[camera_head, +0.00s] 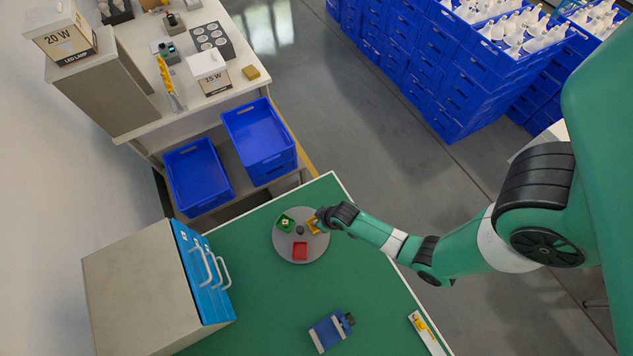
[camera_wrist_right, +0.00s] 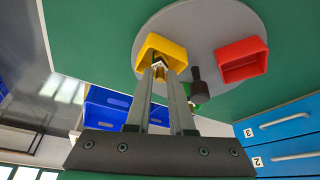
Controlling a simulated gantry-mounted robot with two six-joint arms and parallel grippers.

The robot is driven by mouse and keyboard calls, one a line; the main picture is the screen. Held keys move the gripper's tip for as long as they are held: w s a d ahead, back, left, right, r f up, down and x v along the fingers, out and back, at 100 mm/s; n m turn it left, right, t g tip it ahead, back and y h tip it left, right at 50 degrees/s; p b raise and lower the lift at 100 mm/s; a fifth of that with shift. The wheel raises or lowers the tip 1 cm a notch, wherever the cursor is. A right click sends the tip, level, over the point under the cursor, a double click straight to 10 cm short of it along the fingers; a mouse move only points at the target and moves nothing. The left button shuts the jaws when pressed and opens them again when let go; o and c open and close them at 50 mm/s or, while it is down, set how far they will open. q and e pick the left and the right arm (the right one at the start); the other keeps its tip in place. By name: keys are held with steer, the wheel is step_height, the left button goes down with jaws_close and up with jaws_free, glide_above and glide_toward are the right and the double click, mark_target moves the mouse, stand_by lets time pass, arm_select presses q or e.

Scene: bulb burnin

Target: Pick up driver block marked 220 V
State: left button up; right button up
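A grey round turntable (camera_head: 285,248) on the green table carries a green tray (camera_head: 285,222), a yellow tray (camera_head: 312,226) and a red tray (camera_head: 300,250). My right gripper (camera_wrist_right: 161,72) reaches into the yellow tray, which shows in the right wrist view (camera_wrist_right: 150,45). A small dark and brass-coloured piece (camera_wrist_right: 159,73) sits between its fingertips; whether they grip it cannot be told. No 220 V marking is readable. The green tray holds a small pale piece. The red tray looks empty in the wrist view (camera_wrist_right: 243,58). My left gripper is not in view.
A dark knob (camera_wrist_right: 198,86) stands at the turntable's middle, close to the right finger. A blue-drawer cabinet (camera_head: 202,272) stands left, a blue canister-like object (camera_head: 328,332) lies in front. Shelving with blue bins (camera_head: 197,177) is behind. Green table between is clear.

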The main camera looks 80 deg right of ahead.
jaws_close()
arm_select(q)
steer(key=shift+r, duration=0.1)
arm_select(e)
steer(key=shift+r, duration=0.15)
steer(key=shift+r+p, duration=0.25)
steer(key=shift+p, duration=0.05)
step_height(320, 180, up, 3)
steer(key=shift+f+p, duration=0.15)
steer(key=shift+p, duration=0.75)
arm_select(q)
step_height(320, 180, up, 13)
steer(key=p, duration=1)
steer(key=shift+p, duration=0.35)
arm_select(e)
steer(key=s+a+r, duration=0.4)
steer(key=s+r, duration=0.9)
steer(key=r, duration=0.1)
steer(key=shift+s+a, duration=0.15)
steer(key=shift+a, duration=0.05)
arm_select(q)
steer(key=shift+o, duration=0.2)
